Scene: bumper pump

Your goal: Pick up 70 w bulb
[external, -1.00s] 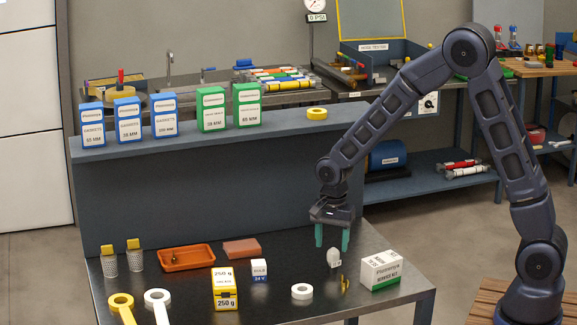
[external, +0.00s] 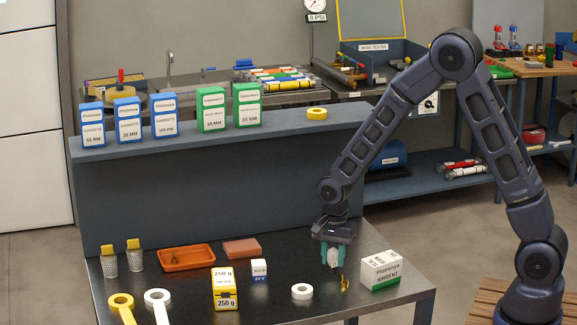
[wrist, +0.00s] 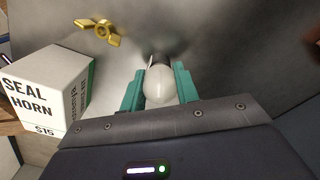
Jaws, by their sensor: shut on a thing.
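The white bulb (wrist: 159,85) sits between the two green fingers of my gripper (wrist: 159,90) in the wrist view. Both fingers touch its sides, so my gripper is shut on it. In the external view my gripper (external: 332,256) is low over the table's right part, and the bulb (external: 333,258) shows partly between the fingers.
A brass wing nut (external: 344,284) lies close beside the bulb. A white and green box (external: 381,270) stands to the right. The blue-grey shelf wall (external: 220,195) rises behind. Clear tabletop (external: 290,246) lies left of my gripper.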

